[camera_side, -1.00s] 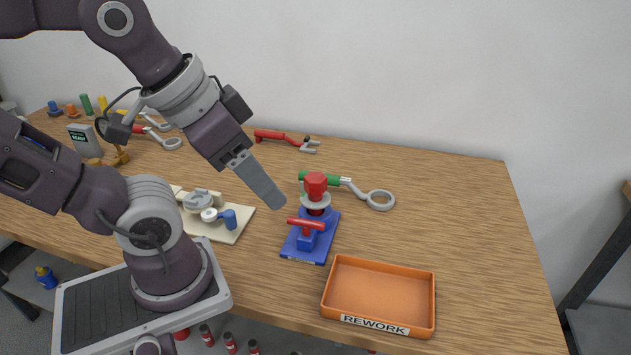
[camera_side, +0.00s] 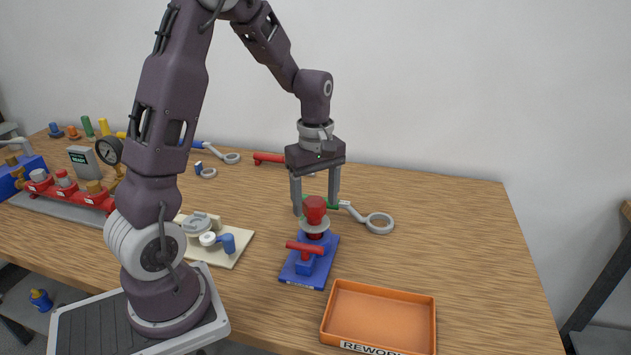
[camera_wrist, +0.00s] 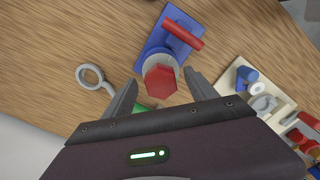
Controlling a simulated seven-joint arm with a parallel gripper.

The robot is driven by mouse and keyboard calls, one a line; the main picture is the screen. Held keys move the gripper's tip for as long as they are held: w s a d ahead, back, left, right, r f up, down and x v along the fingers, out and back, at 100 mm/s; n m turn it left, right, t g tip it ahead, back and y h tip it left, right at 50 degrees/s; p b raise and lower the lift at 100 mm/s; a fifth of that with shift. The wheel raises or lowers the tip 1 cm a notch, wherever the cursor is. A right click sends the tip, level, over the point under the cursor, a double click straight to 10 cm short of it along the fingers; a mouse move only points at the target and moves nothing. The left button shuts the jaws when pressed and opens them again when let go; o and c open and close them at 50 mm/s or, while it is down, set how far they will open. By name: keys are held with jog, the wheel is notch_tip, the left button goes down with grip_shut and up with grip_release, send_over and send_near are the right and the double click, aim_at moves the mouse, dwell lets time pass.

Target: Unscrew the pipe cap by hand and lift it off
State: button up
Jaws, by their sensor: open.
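The red pipe cap (camera_side: 315,208) sits on top of a pipe stub with a pale grey flange, on a blue vise (camera_side: 304,270) with a red T-handle (camera_side: 306,248). My gripper (camera_side: 315,205) points straight down over the cap with its two fingers spread, one on either side of the cap. In the wrist view, the hexagonal cap (camera_wrist: 160,82) lies between the open fingers, with clear space on both sides. From these views I cannot tell exactly how far the fingertips are above the cap.
A green-handled ring wrench (camera_side: 379,222) lies just behind the vise. An orange REWORK tray (camera_side: 428,322) stands at front right. A cream board (camera_side: 228,258) with grey and blue parts lies left of the vise. The table's right side is clear.

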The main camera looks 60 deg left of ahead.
aim_at(316, 200)
jog(key=shift+f, duration=0.5)
grip_shut()
jog(key=n, duration=0.4)
jog(key=shift+w+n, duration=0.1)
jog(key=shift+n, duration=0.2)
jog(key=n, duration=0.4)
jog(key=shift+w+r, duration=0.1)
jog(key=n, duration=0.8)
jog(key=shift+w+a+n, duration=0.1)
jog(key=shift+a+n, duration=0.1)
jog(key=shift+n, duration=0.2)
jog(key=shift+r, duration=2)
